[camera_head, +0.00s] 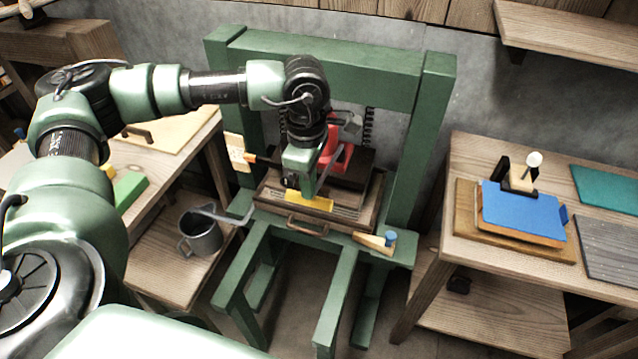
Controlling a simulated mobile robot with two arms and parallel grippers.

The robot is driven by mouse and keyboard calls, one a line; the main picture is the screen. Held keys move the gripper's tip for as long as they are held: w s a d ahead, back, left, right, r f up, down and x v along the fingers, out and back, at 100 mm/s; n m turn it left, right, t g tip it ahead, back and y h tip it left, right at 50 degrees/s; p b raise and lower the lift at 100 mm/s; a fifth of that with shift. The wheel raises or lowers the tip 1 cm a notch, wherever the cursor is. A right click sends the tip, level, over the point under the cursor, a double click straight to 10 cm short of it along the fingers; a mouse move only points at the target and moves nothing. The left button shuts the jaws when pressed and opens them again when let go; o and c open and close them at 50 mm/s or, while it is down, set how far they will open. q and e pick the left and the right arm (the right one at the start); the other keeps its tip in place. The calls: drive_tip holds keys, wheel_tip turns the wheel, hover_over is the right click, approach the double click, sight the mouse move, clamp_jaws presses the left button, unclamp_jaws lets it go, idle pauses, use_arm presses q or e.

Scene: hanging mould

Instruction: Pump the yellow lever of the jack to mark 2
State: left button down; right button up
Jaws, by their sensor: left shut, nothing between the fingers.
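A green press frame (335,62) stands in the middle, with the red jack (343,158) inside it, partly hidden by my left arm. A yellow piece (309,202), perhaps the end of the lever, shows low in front of the jack; I cannot tell how it joins on. My left gripper (306,192) is shut and empty, pointing down just above or at the yellow piece; touching cannot be told. A pale scale board (236,152) with an orange pointer (250,158) is at the left post; its marks are too small to read. My right gripper is not in view.
A wooden tray with a handle (306,226) lies under the jack. A small wooden block with a blue knob (390,238) sits at the frame's front right. A grey metal jug (200,232) stands on a low shelf at left. The right table (470,153) holds a blue board (522,212).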

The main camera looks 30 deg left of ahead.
use_arm(q)
wheel_tip(320, 180, down, 15)
drive_tip(key=b, duration=1.2)
wheel_tip(320, 180, up, 14)
drive_tip(key=p, duration=0.7)
drive_tip(key=shift+p, duration=0.35)
drive_tip(key=shift+f, duration=0.1)
